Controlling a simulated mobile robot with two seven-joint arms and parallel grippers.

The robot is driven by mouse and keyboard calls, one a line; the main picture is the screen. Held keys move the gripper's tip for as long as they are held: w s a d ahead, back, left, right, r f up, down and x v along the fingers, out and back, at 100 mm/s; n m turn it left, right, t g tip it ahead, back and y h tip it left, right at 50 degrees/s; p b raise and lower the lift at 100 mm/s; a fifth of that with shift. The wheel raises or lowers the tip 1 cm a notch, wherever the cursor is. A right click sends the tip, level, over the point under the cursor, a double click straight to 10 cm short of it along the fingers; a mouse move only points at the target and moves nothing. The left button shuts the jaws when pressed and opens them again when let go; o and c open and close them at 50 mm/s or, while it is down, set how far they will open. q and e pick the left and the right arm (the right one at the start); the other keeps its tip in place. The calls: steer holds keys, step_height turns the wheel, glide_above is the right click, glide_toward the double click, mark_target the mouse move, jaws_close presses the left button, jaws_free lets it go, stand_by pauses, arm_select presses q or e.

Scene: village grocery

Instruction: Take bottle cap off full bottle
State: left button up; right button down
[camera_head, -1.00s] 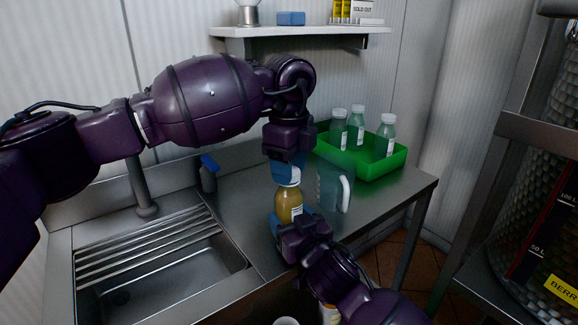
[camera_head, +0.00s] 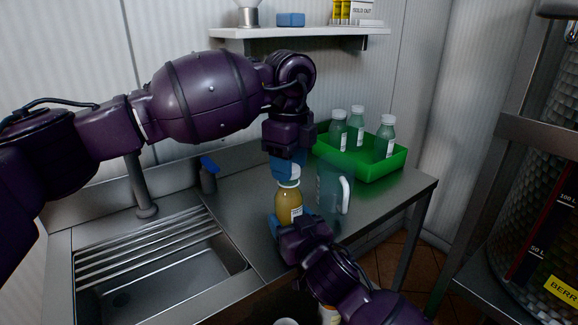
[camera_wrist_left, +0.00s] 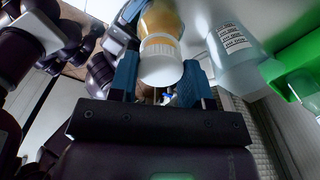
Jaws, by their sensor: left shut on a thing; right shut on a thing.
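The full bottle (camera_head: 287,205), with yellow-orange liquid, stands upright on the steel counter. My right gripper (camera_head: 290,221) is shut on its lower body from the front. My left gripper (camera_head: 286,168) comes down from above, its blue fingers shut on the white bottle cap (camera_head: 296,170). In the head view the cap is partly hidden by a finger and sits just above the bottle's pale neck rim. In the left wrist view the cap (camera_wrist_left: 161,63) is between the two blue fingers, in line with the bottle (camera_wrist_left: 160,20); whether they still touch is unclear.
A clear jug (camera_head: 333,190) with a white handle stands close right of the bottle. A green crate (camera_head: 365,165) with 3 capped greenish bottles is behind it. A sink (camera_head: 150,275) with a rack and tap lies left. A shelf (camera_head: 300,33) hangs above.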

arm_select(q)
steer(key=shift+r, duration=0.7)
steer(key=shift+r, duration=1.95)
arm_select(e)
steer(key=shift+c, duration=0.8)
jaws_free()
